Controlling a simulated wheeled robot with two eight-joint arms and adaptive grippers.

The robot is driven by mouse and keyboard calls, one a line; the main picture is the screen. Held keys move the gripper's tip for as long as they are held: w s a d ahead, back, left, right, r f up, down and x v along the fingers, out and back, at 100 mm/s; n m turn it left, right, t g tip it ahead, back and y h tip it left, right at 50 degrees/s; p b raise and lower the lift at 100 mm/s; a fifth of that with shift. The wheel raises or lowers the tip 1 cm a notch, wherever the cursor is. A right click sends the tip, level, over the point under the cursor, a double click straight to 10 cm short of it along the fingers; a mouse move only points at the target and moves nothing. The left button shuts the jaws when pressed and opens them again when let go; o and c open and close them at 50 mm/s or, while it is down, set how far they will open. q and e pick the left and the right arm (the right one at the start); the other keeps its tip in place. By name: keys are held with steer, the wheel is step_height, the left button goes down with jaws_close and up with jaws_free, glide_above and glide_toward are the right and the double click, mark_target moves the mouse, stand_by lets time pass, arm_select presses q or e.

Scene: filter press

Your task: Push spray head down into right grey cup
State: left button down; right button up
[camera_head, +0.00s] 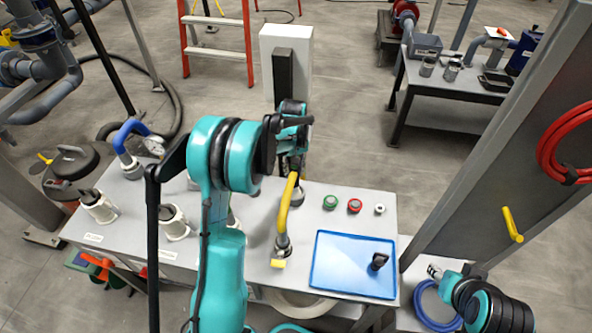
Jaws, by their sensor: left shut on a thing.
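The yellow curved spray head (287,205) stands near the middle of the grey table. Its lower end meets the right grey cup (283,246), which has a yellow tab in front; how deep it sits cannot be told. My left gripper (291,168) is shut on the upper end of the spray head, and its fingers are partly hidden by the wrist. A similar blue curved head (129,132) stands in a grey cup (132,170) at the left end.
A blue tray (330,285) with a black part (378,262) lies to the right. Green (330,202) and red (354,206) buttons sit behind it. White cups (172,223) stand left. A grey post (500,150) rises on the right.

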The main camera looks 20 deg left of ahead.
arm_select(q)
steer(key=shift+f, duration=0.25)
steer(key=shift+r, duration=0.1)
steer(key=c, duration=1.1)
jaws_free()
steer(key=shift+c, duration=0.2)
steer(key=r, duration=1.2)
steer(key=shift+d, duration=0.3)
steer(key=shift+s+d+r, duration=0.1)
steer(key=shift+s+r, duration=0.05)
steer(key=s+d+r+m+t, duration=0.2)
steer(key=s+d+r+m, duration=0.1)
steer(key=s+d+r, duration=0.3)
steer(key=s+d+f+m+t, duration=0.2)
steer(key=s, duration=0.6)
steer(key=s+d+f+m+t, duration=0.1)
steer(key=s+d+m+t, duration=0.2)
steer(key=s, duration=0.6)
steer(key=shift+s+f, duration=0.3)
steer(key=shift+f, duration=0.1)
